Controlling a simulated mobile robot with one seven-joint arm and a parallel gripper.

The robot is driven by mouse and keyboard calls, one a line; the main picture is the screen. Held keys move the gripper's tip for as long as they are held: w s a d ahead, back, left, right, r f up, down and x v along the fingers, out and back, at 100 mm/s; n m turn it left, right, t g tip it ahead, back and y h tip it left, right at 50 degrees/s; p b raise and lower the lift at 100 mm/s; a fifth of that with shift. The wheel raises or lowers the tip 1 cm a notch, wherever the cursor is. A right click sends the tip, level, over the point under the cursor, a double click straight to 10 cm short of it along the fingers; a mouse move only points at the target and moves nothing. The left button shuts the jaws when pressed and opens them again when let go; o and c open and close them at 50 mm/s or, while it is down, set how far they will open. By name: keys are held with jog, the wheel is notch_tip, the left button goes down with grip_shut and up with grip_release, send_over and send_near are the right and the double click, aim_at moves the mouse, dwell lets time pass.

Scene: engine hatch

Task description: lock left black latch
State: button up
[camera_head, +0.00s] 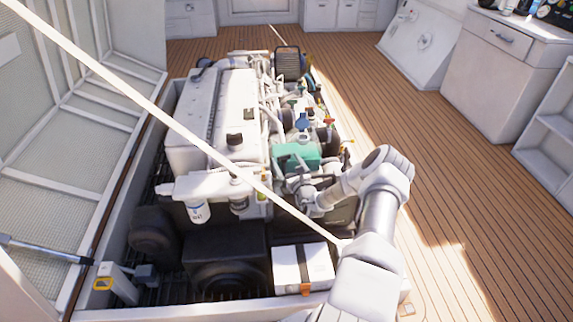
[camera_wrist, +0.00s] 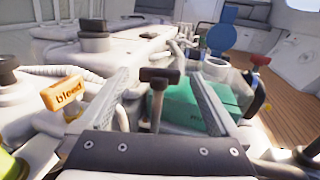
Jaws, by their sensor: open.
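A black T-shaped handle (camera_wrist: 159,77), which may be the left black latch, stands upright in the middle of the wrist view. My gripper (camera_wrist: 159,74) is open, with one pale finger on each side of the handle. The fingers look apart from it; I cannot tell how deep between them it is. A green box (camera_wrist: 198,108) lies behind the handle and right finger. In the head view, my gripper (camera_head: 300,187) is over the engine's near right side, just below the green box (camera_head: 297,156). The black handle cannot be made out there.
An orange "bleed" tag (camera_wrist: 62,93) is left of my gripper, and a red-topped valve (camera_wrist: 260,60) is to the right. The white engine (camera_head: 215,115) fills the hatch. A white box (camera_head: 302,264) sits at the front. The wooden deck (camera_head: 455,205) on the right is clear.

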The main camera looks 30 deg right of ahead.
jog(key=shift+w, duration=0.15)
jog(key=c, duration=1.4)
jog(key=shift+o, duration=0.2)
jog(key=shift+a+r+m+h+p, duration=0.25)
jog(key=shift+m+h+p, duration=0.55)
jog(key=shift+p, duration=0.45)
jog(key=shift+w+f+m+g+h+p, duration=0.1)
jog(key=shift+m+g+h+p, duration=0.3)
jog(key=shift+h, duration=0.3)
jog(key=shift+f+m+g+h+p, duration=0.1)
jog(key=shift+m+g+h+p, duration=0.2)
jog(key=shift+h+p, duration=0.3)
jog(key=shift+h, duration=0.3)
jog(key=o, duration=1.4)
jog(key=shift+c, duration=0.2)
